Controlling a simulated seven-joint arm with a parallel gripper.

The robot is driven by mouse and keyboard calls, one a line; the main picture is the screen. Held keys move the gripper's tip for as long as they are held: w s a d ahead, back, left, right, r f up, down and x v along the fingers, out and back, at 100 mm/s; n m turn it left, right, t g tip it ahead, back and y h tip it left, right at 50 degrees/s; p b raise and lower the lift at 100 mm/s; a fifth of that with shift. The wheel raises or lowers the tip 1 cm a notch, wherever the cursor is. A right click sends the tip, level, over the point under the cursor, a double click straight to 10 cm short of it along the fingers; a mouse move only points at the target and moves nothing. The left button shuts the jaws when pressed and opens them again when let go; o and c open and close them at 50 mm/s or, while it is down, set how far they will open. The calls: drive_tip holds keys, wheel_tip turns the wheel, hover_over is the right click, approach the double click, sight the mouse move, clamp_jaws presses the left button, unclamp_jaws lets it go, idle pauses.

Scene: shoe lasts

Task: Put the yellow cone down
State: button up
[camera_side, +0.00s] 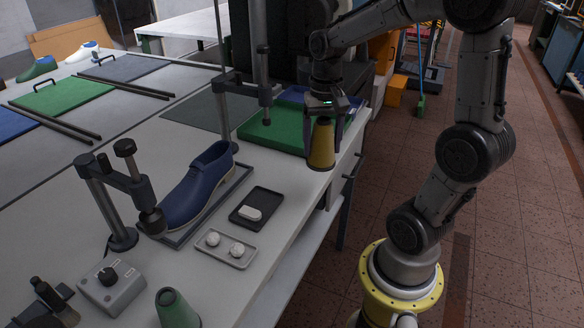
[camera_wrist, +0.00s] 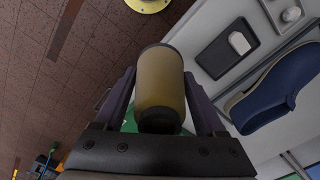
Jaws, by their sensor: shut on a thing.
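The yellow cone (camera_side: 321,146) is held upright in my gripper (camera_side: 327,112), near the right edge of the white table (camera_side: 272,161). In the wrist view the yellow cone (camera_wrist: 160,84) sits between the two fingers of my gripper (camera_wrist: 162,92), which are shut on it. The cone's base appears near the table edge in the side view; I cannot tell whether it touches anything. Part of the cone's upper end is hidden by the fingers.
A blue shoe (camera_side: 200,185) stands on a tray, near a black tray (camera_side: 256,205) and a grey tray (camera_side: 225,248) with white pieces. A post stand (camera_side: 266,90) rises left of my gripper.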

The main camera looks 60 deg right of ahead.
drive_tip(key=w+d+f, duration=0.2)
drive_tip(key=w+f, duration=0.1)
drive_tip(key=w+d+f, duration=0.1)
drive_tip(key=w+f, duration=0.1)
drive_tip(key=w, duration=0.1)
drive_tip(key=w+d+f, duration=0.2)
drive_tip(key=w+f, duration=0.1)
drive_tip(key=w, duration=0.1)
drive_tip(key=shift+w+d+f, duration=0.1)
drive_tip(key=shift+d+f, duration=0.2)
drive_tip(key=shift+f, duration=0.05)
drive_tip(key=shift+w+f, duration=0.15)
drive_tip(key=shift+f, duration=1.35)
drive_tip(key=shift+f, duration=0.1)
drive_tip(key=shift+f, duration=0.1)
drive_tip(key=o, duration=1.6)
drive_tip(key=shift+c, duration=0.2)
